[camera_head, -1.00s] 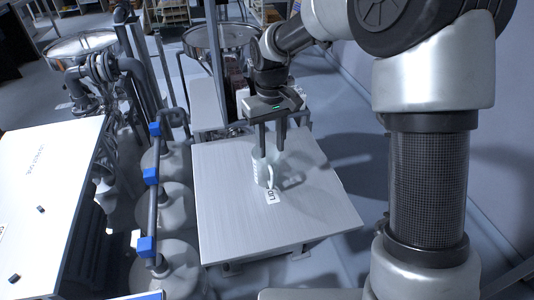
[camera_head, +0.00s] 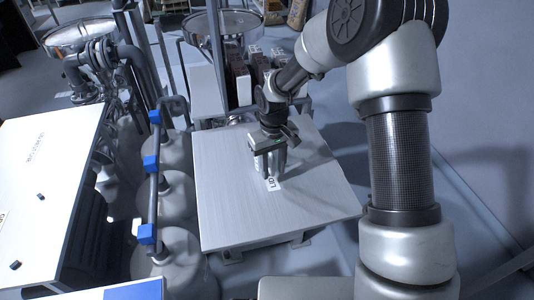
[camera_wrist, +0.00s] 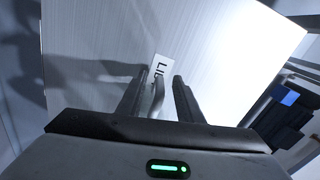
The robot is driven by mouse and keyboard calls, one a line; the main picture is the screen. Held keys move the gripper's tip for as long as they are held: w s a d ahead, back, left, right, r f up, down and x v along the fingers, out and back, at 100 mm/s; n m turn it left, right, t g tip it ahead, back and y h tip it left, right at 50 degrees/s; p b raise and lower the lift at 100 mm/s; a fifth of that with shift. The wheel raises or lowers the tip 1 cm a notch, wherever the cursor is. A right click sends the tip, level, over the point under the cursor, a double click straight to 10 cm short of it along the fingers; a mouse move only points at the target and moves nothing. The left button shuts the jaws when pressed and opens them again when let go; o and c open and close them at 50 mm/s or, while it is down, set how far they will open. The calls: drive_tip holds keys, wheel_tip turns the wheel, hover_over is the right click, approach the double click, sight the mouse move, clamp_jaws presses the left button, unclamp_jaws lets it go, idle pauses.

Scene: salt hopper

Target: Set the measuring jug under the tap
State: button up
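My gripper (camera_head: 270,172) is low over the grey tabletop (camera_head: 225,215), at the spot where the pale measuring jug stood a second ago. It hides most or all of the jug in the head view. In the wrist view my gripper (camera_wrist: 158,92) has its two fingers apart, pointing at the tabletop. A thin grey curved piece (camera_wrist: 158,98), perhaps the jug's handle, shows between them with a gap to the right finger. I cannot tell whether it touches the left finger. I cannot pick out the tap for certain.
A white printed label (camera_head: 273,184) lies on the tabletop beside my gripper. Left of the table stand several rounded grey vessels (camera_head: 175,205) and a grey pipe with blue fittings (camera_head: 151,165). A wide metal pan (camera_head: 78,35) stands far left. The tabletop's front is clear.

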wheel_tip(320, 180, down, 3)
drive_tip(key=shift+r, duration=0.2)
clamp_jaws()
drive_tip(key=shift+r, duration=0.1)
